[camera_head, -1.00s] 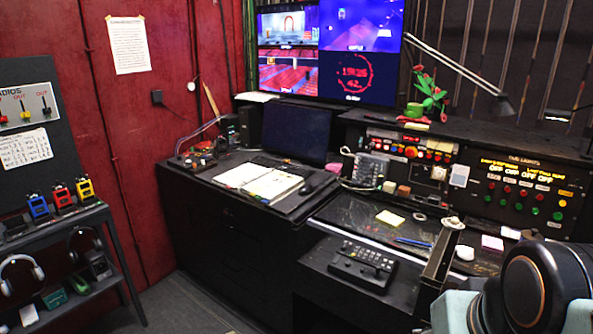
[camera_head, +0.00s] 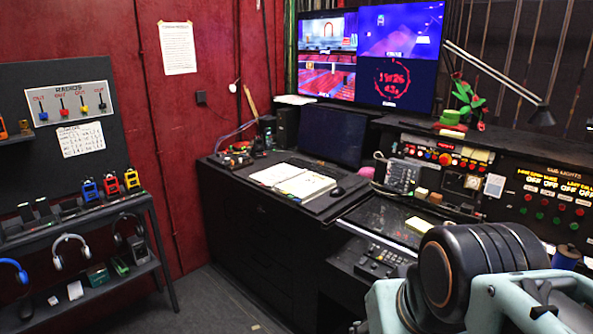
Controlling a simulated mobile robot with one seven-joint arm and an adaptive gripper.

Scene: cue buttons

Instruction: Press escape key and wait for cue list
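Single keys are too small to make out, so I cannot pick out the escape key. No cue list shows on the laptop screen. My arm's dark and pale green links fill the lower right. My gripper's fingers are not visible.
An open book (camera_head: 302,184) and a mouse (camera_head: 337,191) lie on the desk. A control panel with buttons (camera_head: 445,159) and a cue-light panel (camera_head: 548,200) stand right. A shelf with radios and headphones (camera_head: 70,240) stands left. Floor is clear between shelf and desk.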

